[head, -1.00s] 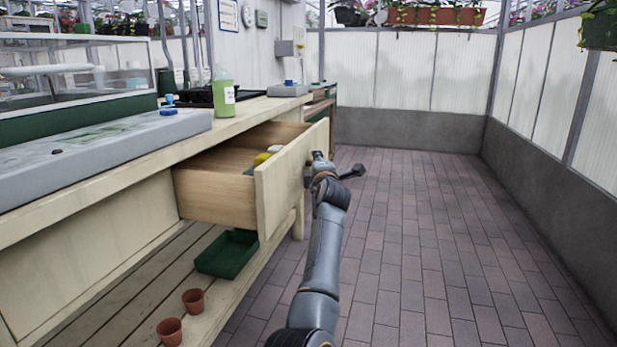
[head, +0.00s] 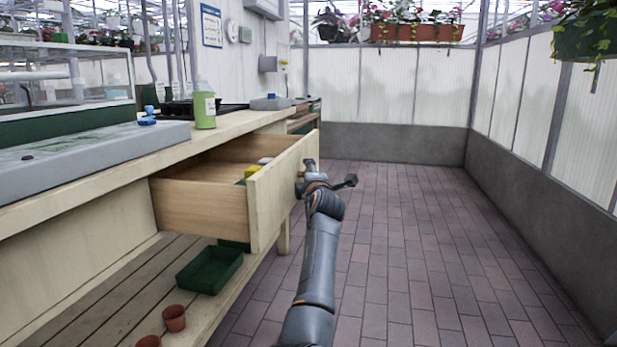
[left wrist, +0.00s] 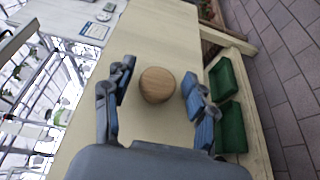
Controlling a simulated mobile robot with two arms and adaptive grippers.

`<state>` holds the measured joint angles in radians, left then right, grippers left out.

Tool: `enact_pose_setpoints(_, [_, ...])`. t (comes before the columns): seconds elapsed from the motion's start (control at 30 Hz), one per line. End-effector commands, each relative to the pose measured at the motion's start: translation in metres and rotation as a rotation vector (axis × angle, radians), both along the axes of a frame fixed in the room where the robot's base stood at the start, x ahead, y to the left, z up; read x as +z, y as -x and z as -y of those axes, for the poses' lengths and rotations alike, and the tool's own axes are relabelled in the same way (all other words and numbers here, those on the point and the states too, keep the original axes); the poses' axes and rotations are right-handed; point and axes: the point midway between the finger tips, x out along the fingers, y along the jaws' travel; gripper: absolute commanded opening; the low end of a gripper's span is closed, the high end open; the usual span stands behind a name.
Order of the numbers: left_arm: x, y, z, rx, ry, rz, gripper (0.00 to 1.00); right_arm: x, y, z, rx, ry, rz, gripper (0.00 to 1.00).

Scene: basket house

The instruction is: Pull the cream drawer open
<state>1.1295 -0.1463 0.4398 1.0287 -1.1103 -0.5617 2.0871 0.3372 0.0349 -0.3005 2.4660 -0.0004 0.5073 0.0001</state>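The cream drawer (head: 284,186) stands well open from the bench, with its pale wooden side panel (head: 200,208) showing. A yellow thing and a pale thing lie inside. My left gripper (head: 318,176) is at the outer face of the drawer front. In the left wrist view, a round wooden knob (left wrist: 157,85) sits on the cream front. My left gripper's fingers (left wrist: 158,98) are spread on either side of the knob, with a visible gap on both sides. The head view does not show the knob clearly. My right gripper is in neither view.
The bench (head: 100,178) runs along the left, with a green bottle (head: 204,106) on top. A green tray (head: 209,269) and small terracotta pots (head: 174,318) stand on the lower shelf. The brick floor (head: 420,240) to the right is clear up to the low wall.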

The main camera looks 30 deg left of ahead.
Motion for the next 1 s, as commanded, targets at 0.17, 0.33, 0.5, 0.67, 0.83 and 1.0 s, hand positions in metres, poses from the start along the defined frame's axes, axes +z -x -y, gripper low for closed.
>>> enact_pose_setpoints(0.17, [0.001,0.0,0.0,0.0,-0.001,0.003,0.56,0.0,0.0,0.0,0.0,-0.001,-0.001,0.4])
enact_pose_setpoints(0.33, [0.001,0.007,0.006,0.0,-0.001,0.003,0.56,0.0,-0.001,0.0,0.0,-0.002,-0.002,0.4])
enact_pose_setpoints(0.5, [0.0,0.024,0.018,-0.001,0.001,0.003,0.56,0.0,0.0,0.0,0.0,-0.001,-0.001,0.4])
enact_pose_setpoints(0.67, [0.0,0.042,0.031,-0.001,0.002,0.003,0.56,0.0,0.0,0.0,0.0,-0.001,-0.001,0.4])
enact_pose_setpoints(0.83, [0.001,0.056,0.042,-0.001,0.0,0.002,0.56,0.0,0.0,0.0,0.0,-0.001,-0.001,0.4])
enact_pose_setpoints(1.0, [0.0,0.061,0.045,-0.001,-0.001,0.001,0.56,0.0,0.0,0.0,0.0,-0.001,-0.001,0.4])
